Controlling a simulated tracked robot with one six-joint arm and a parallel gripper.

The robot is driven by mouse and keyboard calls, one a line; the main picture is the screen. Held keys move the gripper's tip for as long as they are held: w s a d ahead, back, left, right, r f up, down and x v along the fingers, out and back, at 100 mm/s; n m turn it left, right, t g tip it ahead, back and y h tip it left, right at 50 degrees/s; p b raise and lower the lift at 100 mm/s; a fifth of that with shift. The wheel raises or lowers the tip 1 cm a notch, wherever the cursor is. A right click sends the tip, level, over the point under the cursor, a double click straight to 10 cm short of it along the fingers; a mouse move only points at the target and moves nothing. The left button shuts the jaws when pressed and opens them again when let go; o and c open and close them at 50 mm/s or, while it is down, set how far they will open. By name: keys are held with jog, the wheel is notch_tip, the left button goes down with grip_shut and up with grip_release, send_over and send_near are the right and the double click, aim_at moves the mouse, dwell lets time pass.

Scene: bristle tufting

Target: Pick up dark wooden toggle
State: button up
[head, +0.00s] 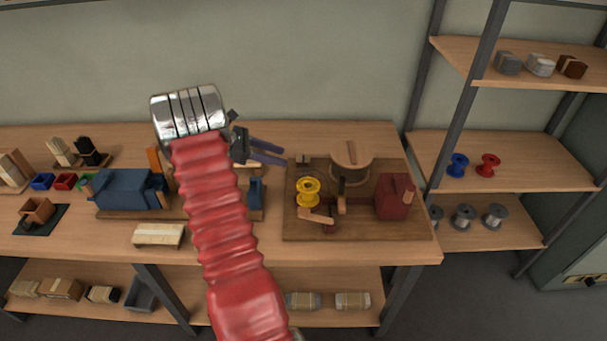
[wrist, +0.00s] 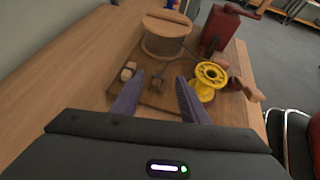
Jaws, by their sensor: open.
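A small dark brown piece (wrist: 157,83), which looks like the dark wooden toggle, lies on the wooden board between the fingertips in the wrist view. It is small there, and I cannot pick it out surely in the head view. My gripper (wrist: 160,76) is open, its two purple fingers apart on either side of that piece with nothing held. How high the fingertips are above the board is unclear. In the head view my gripper (head: 284,157) points right, at the board's left edge.
The board (head: 330,231) carries a yellow spool (head: 308,192), a round wooden drum (head: 350,166), a red box (head: 394,197) and a dark upright lever (head: 341,187). A blue machine (head: 130,190) stands left on the bench.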

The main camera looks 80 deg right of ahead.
send_near(300, 172)
jog(key=shift+s+d+f, duration=0.25)
jog(key=shift+s+d, duration=0.05)
jog(key=shift+s, duration=0.15)
jog(key=shift+s+d+f, duration=0.25)
jog(key=shift+s+f, duration=0.1)
jog(key=shift+s, duration=0.15)
jog(key=shift+x, duration=3.15)
grip_shut()
